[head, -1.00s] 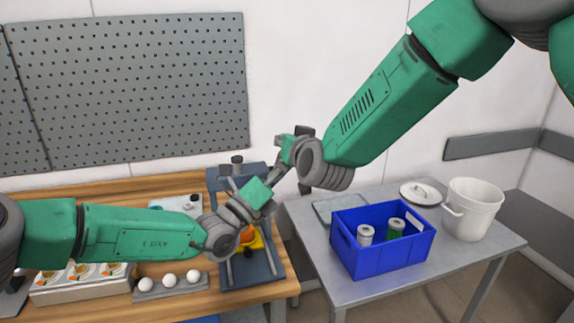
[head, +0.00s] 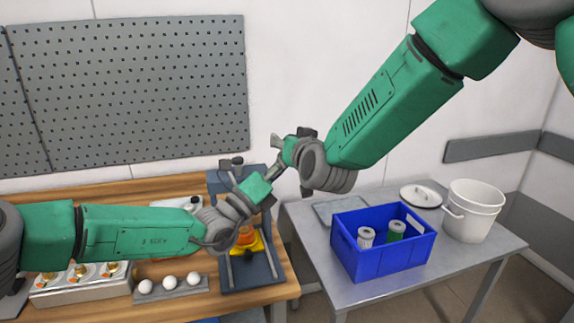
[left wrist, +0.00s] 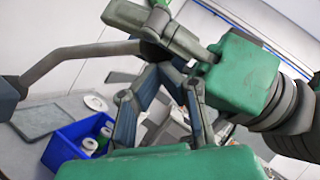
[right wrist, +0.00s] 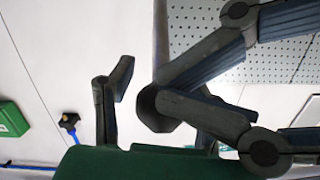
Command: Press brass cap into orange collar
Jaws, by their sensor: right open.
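The orange collar (head: 246,233) stands in a dark blue-grey fixture (head: 262,272) on the wooden bench in the head view. Its top is partly hidden by my left wrist, so I cannot tell whether a cap is on it. Small brass-coloured pieces (head: 82,270), possibly caps, stand in a white tray (head: 75,290) at the left. My left gripper (head: 272,170) is raised above the fixture.
Several white balls (head: 170,283) sit on a grey holder. A blue crate (head: 385,262) with two spools stands on the grey table (head: 345,288), beside a white bucket (head: 472,212) and its lid (head: 420,196). The two grippers leave little room between them.

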